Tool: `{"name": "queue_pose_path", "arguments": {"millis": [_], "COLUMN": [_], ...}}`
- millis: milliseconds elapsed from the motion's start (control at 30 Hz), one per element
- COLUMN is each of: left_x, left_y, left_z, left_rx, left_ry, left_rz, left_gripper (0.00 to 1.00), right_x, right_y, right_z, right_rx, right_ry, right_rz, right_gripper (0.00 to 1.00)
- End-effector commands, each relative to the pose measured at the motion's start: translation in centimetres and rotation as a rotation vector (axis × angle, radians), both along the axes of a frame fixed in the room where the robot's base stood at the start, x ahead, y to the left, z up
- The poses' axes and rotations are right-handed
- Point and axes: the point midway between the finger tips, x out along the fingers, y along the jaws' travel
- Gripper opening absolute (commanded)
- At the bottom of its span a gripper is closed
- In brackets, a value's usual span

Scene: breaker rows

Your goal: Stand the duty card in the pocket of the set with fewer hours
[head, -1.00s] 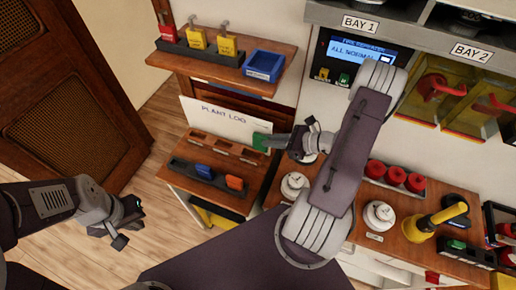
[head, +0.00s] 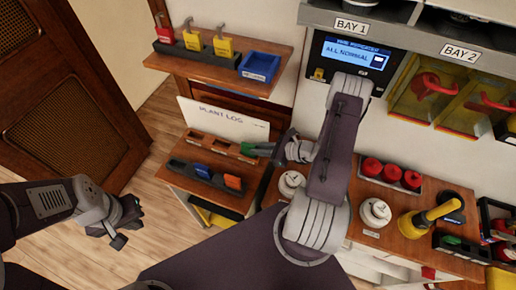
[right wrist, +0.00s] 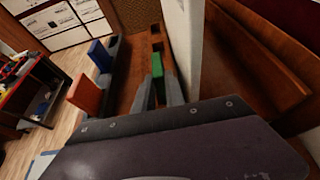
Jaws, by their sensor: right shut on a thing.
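The green duty card (right wrist: 157,68) is held between the two fingers of my right gripper (right wrist: 159,92) in the right wrist view. In the head view the gripper (head: 272,149) holds the card (head: 256,151) near the right end of a wooden strip with pockets (head: 221,146). I cannot tell whether the card touches the strip. The white plant log board (head: 222,118) stands behind the strip; no hours are readable. My left gripper (head: 128,217) is at the lower left, away from the furniture; its fingers are unclear.
A dark rack with a blue card (head: 203,170) and an orange card (head: 233,182) sits in front of the strip. Red knobs (head: 391,173) stand on the right counter.

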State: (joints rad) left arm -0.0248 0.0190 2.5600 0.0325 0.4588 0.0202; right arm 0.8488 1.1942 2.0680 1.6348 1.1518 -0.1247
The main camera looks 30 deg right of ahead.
Motion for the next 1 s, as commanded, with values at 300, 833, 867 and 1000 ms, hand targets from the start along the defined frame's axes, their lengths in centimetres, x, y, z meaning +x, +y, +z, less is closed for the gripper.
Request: {"name": "queue_pose_path", "arguments": {"millis": [300, 833, 867, 1000], "left_x": [0.0, 0.0, 0.0, 0.0], "left_y": [0.0, 0.0, 0.0, 0.0], "left_z": [-0.3, -1.0, -1.1, -1.4], "left_rx": [0.0, 0.0, 0.0, 0.0], "left_ry": [0.0, 0.0, 0.0, 0.0], "left_rz": [0.0, 0.0, 0.0, 0.0], "left_gripper": [0.0, 0.0, 0.0, 0.0], "right_x": [0.0, -4.1, -4.6, -6.6], "right_y": [0.0, -3.8, -4.2, -5.9], "right_z": [-0.3, 2.4, 2.7, 3.9], "right_rx": [0.0, -0.003, -0.003, -0.003], "right_ry": [0.0, -0.003, -0.002, -0.001], "right_rz": [0.0, -0.007, -0.006, -0.005], "right_gripper": [0.24, 0.24, 0.24, 0.24]}}
